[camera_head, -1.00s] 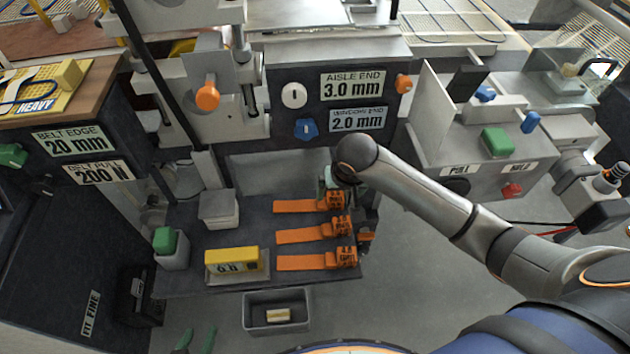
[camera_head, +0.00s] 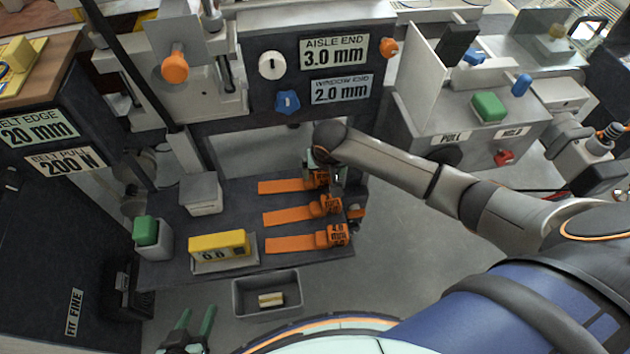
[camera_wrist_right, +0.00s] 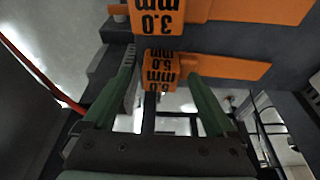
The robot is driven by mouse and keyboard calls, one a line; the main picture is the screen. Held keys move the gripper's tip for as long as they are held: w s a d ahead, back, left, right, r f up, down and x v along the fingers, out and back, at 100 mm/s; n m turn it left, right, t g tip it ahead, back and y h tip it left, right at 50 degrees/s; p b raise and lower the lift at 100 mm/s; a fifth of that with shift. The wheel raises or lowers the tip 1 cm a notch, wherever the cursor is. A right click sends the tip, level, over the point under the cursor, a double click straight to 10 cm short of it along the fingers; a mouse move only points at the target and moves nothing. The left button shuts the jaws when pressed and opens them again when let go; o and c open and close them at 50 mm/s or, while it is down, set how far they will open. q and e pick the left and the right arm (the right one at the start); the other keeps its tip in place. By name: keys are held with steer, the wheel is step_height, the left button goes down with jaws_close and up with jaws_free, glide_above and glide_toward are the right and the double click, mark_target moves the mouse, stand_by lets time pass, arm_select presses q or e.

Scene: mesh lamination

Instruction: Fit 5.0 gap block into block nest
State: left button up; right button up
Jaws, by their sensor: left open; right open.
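The 5.0 gap block (camera_wrist_right: 160,75) is orange, with upside-down black lettering in the right wrist view. It lies between the green fingertips of my right gripper (camera_wrist_right: 165,88), which are open and apart from its sides. In the head view it is the farthest of three orange blocks (camera_head: 285,186) on the dark bench. My right gripper (camera_head: 318,160) is over its right end and partly hides it. My left gripper (camera_head: 195,325) is open and empty at the bottom edge. I cannot tell which part is the block nest.
A yellow display (camera_head: 218,245) stands to the left, by a green-topped post (camera_head: 146,232) and a white-lidded box (camera_head: 200,192). A grey tray (camera_head: 250,283) holds a pale block. A machine panel (camera_head: 300,75) stands behind.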

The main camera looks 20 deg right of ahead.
steer(key=shift+x, duration=0.85)
jaws_close()
